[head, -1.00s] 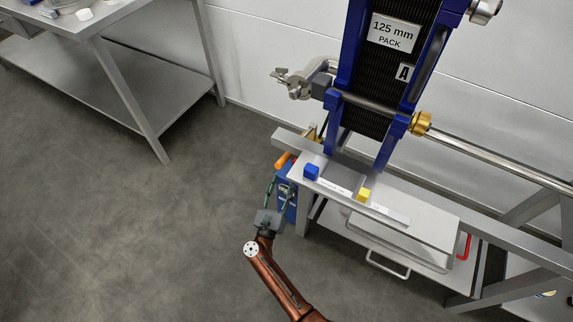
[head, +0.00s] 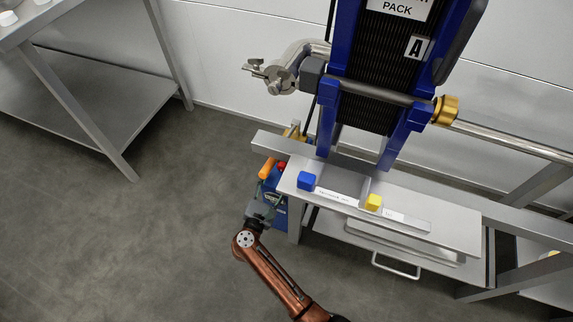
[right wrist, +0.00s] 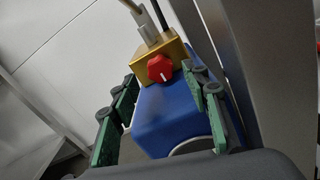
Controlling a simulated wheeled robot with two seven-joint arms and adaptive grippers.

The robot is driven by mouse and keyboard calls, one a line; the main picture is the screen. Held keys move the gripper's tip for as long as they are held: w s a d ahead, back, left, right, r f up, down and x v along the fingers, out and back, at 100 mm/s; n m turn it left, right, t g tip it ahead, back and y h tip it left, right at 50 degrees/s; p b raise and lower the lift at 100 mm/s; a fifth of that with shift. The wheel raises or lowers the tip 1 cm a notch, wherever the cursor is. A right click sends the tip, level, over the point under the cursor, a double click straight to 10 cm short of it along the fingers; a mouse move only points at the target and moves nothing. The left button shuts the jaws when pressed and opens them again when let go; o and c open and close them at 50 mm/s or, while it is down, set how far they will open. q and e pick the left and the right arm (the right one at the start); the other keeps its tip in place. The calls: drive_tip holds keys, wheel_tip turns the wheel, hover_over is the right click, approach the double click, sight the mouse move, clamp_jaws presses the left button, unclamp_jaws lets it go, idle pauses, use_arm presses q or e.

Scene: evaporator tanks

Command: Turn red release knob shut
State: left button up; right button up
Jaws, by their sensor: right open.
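The red knob (right wrist: 160,68) sits on a brass-coloured block (right wrist: 172,50) on top of a blue unit (right wrist: 172,115) in the right wrist view. My right gripper (head: 268,196) is open, just in front of the blue unit. In the right wrist view its green fingers (right wrist: 161,80) are spread, with the knob seen between and beyond their tips, apparently not touched. My left gripper is not in view.
A grey bench (head: 400,216) beside the unit carries a blue block (head: 307,180) and a yellow block (head: 373,202). The blue-framed pack (head: 375,75) stands above it. A grey table (head: 100,105) is at left. Open floor lies between.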

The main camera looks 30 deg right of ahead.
sight(281, 169)
drive_tip(key=x, duration=0.2)
drive_tip(key=shift+w+d+r, duration=0.15)
drive_tip(key=shift+w+d, duration=0.1)
drive_tip(key=shift+w, duration=0.1)
drive_tip(key=shift+w+d, duration=0.15)
drive_tip(key=shift+d, duration=0.05)
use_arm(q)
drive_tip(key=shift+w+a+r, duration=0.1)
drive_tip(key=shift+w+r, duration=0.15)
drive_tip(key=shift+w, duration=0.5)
use_arm(e)
drive_tip(key=shift+d, duration=0.15)
drive_tip(key=shift+c, duration=0.5)
drive_tip(key=c, duration=1.1)
drive_tip(key=shift+o, duration=0.2)
